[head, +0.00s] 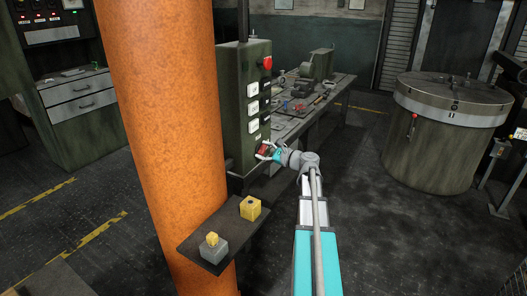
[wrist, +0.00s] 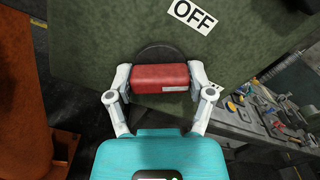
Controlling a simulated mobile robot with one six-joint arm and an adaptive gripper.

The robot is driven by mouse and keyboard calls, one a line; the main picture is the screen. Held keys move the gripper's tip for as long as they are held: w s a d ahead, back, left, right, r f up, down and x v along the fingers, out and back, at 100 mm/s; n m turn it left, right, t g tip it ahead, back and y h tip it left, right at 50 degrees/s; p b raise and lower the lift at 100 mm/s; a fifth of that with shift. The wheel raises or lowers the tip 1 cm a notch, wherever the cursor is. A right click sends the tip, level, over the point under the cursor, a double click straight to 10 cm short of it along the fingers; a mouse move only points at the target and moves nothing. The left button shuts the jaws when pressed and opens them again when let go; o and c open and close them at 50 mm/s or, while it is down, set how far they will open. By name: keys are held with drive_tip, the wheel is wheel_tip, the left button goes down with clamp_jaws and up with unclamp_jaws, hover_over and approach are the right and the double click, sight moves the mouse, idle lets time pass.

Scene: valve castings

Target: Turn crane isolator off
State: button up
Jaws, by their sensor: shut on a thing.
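The crane isolator is a red block handle (wrist: 160,78) on a dark round base (wrist: 158,52), set on a green panel (wrist: 100,30). An OFF label (wrist: 194,15) is on the panel above and to the right of the handle. My gripper (wrist: 160,82) is shut on the red handle, one finger at each end. In the wrist view the handle lies nearly level across the picture. In the head view the handle (head: 263,149) shows low on the green control box (head: 240,120), with my gripper (head: 267,152) at it.
An orange column (head: 160,120) stands left of the box. A small shelf (head: 215,228) with yellow-topped blocks is in front. A workbench (head: 310,115) with tools is behind the box, and a round green tank (head: 450,120) stands at the right. The floor between is clear.

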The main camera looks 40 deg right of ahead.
drive_tip(key=n, duration=0.5)
drive_tip(key=shift+n, duration=0.4)
drive_tip(key=n, duration=0.5)
drive_tip(key=shift+n, duration=0.4)
drive_tip(key=o, duration=1.1)
drive_tip(key=v, duration=1.2)
drive_tip(key=shift+f, duration=0.1)
